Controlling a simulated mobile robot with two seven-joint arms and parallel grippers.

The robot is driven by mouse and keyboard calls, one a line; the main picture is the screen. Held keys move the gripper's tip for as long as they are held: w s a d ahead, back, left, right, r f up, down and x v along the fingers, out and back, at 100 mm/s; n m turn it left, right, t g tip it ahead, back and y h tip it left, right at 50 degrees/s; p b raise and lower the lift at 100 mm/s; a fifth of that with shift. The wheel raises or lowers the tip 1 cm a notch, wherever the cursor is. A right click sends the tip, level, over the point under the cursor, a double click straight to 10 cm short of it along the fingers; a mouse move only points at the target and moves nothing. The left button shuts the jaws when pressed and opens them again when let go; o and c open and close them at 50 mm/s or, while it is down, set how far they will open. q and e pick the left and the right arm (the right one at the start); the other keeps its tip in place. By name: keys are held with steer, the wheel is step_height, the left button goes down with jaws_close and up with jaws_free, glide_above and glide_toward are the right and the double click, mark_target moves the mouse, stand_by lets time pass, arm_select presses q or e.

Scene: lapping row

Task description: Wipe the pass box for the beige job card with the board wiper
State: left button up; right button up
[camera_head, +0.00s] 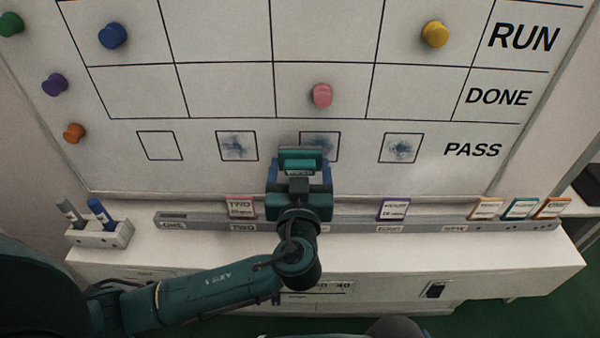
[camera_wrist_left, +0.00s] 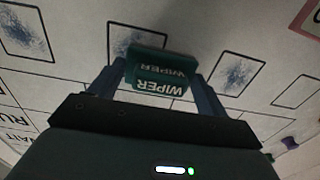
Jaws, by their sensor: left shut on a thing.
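My left gripper (camera_head: 300,180) is shut on the green board wiper (camera_head: 300,158), which shows between the fingers in the left wrist view (camera_wrist_left: 155,78). The wiper is at the lower part of the third pass box from the left (camera_head: 322,142), whose blue smudge is partly hidden. I cannot tell whether it touches the board. The second pass box (camera_head: 237,146) and fourth pass box (camera_head: 400,148) also hold blue smudges; the first pass box (camera_head: 160,146) is clean. A pale tan card (camera_head: 487,208), perhaps the beige job card, stands toward the ledge's right end. My gripper hides part of the ledge. My right gripper is out of view.
A pink-red card (camera_head: 240,208) and a purple card (camera_head: 393,209) stand on the grey ledge (camera_head: 355,220). Teal (camera_head: 522,208) and orange (camera_head: 552,208) cards are at right. A pink magnet (camera_head: 322,95) sits above the third box. A marker holder (camera_head: 100,236) is at left.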

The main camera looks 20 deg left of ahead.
arm_select(q)
steer(key=shift+b+x, duration=0.45)
steer(key=shift+x, duration=0.55)
stand_by(0.5)
steer(key=shift+d, duration=0.1)
